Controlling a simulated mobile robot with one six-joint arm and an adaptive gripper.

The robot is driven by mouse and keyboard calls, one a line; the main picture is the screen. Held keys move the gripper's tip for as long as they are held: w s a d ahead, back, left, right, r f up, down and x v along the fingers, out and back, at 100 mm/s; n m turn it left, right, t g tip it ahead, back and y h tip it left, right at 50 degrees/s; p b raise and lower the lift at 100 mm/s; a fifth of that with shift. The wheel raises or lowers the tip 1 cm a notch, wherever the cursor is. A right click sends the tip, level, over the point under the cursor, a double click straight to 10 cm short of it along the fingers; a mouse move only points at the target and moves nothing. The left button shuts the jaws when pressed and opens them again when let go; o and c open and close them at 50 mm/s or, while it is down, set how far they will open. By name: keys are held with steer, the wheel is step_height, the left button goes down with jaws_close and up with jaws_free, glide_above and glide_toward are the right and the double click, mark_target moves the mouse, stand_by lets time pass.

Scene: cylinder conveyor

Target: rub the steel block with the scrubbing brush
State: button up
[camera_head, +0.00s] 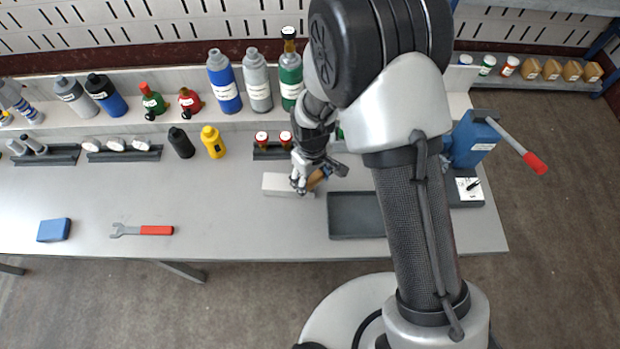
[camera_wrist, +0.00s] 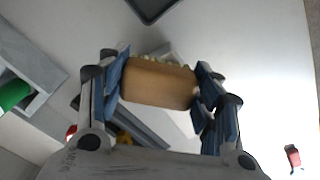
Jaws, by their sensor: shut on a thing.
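The scrubbing brush (camera_head: 318,178) has a brown wooden back and pale bristles. My gripper (camera_head: 307,182) is shut on it; in the wrist view the wooden back of the brush (camera_wrist: 158,83) sits between the two blue finger pads, with bristles showing along its far edge. The steel block (camera_head: 280,186) is a pale grey bar lying on the bench. My gripper and the brush are at the block's right end, over or right beside it. Whether the bristles touch the block cannot be told, as my gripper and the brush hide that part.
A dark tray (camera_head: 355,225) lies just right of the block. A wrench (camera_head: 142,230) and a blue block (camera_head: 54,230) lie at the front left. Bottles line the back shelf, and a blue device with a red-handled lever (camera_head: 472,140) stands at right. Bench left of the block is clear.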

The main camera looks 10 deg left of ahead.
steer(key=shift+w+d, duration=0.1)
steer(key=shift+d, duration=0.3)
step_height(320, 180, up, 3)
steer(key=shift+f+p, duration=0.1)
steer(key=shift+p, duration=0.65)
steer(key=shift+r, duration=0.35)
steer(key=shift+r+p, duration=1.9)
steer(key=shift+r, duration=0.5)
steer(key=shift+f, duration=0.1)
